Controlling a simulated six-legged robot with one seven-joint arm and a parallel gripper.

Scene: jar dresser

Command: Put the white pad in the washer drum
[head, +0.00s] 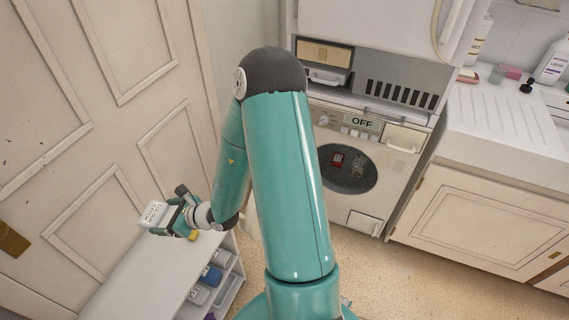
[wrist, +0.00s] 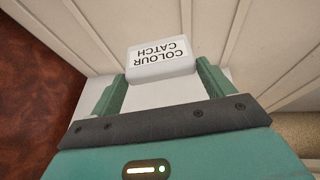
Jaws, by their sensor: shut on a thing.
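The white pad (head: 152,213) is a small block lettered COLOUR CATCH. My gripper (head: 172,217) is shut on it at the left of the head view, above the end of a low white shelf unit. In the wrist view the pad (wrist: 162,60) sits between the two green fingers of my gripper (wrist: 161,76), its lettering upside down. The washer (head: 372,150) stands right of centre in the head view, well away from the pad. Its round dark drum front (head: 347,168) shows a red item within. I cannot tell whether glass covers it.
A panelled door (head: 110,130) fills the left. The low shelf unit (head: 150,270) holds several small containers. A cabinet with a white ribbed drainer top (head: 500,115) stands right of the washer, with bottles at the back. Bare speckled floor (head: 400,275) lies before the washer.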

